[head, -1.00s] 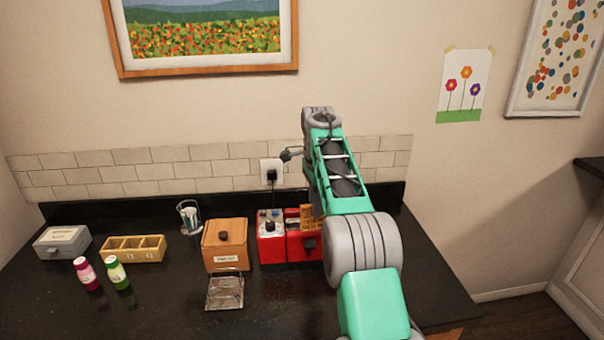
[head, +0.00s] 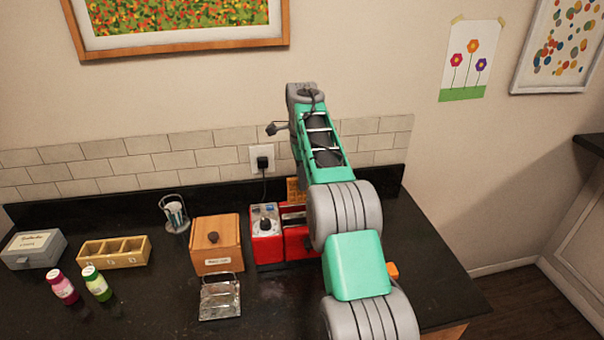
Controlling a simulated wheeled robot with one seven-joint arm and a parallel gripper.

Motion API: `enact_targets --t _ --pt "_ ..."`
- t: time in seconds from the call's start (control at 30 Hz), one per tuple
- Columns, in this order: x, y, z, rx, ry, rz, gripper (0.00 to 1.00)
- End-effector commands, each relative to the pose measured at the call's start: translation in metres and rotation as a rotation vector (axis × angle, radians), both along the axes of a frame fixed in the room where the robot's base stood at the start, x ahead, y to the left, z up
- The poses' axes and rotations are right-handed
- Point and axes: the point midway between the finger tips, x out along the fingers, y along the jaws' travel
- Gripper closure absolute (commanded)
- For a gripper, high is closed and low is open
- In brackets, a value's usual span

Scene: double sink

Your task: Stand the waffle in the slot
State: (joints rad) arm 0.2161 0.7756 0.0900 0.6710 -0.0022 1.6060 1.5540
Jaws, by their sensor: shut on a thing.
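The waffle (head: 294,190), golden with a grid pattern, stands upright at the slotted part of the red toaster (head: 297,243). Its lower edge meets the dark slot (head: 292,211) in the picture; I cannot tell whether it is inside the slot or above and behind it. My arm covers the waffle's right side and the right part of the toaster. My gripper (head: 298,174) is mostly hidden behind my arm, just above the waffle, and is shut on it. The toaster's left part (head: 266,240) has a grey panel with a dark knob.
Farther left are a glass (head: 175,214), a divided tray (head: 113,252), two bottles (head: 97,284) and a grey box (head: 33,249). An orange object (head: 392,271) shows right of my arm.

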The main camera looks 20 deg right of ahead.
Motion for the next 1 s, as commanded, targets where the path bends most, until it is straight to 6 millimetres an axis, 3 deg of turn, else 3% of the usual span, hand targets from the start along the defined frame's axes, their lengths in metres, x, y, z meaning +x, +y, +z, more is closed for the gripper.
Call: enact_targets --t 0.7,1.0 --pt "0.0 -0.002 -0.063 0.0 -0.002 -0.003 1.0" --pt "0.0 -0.002 -0.077 0.0 -0.002 -0.003 1.0"
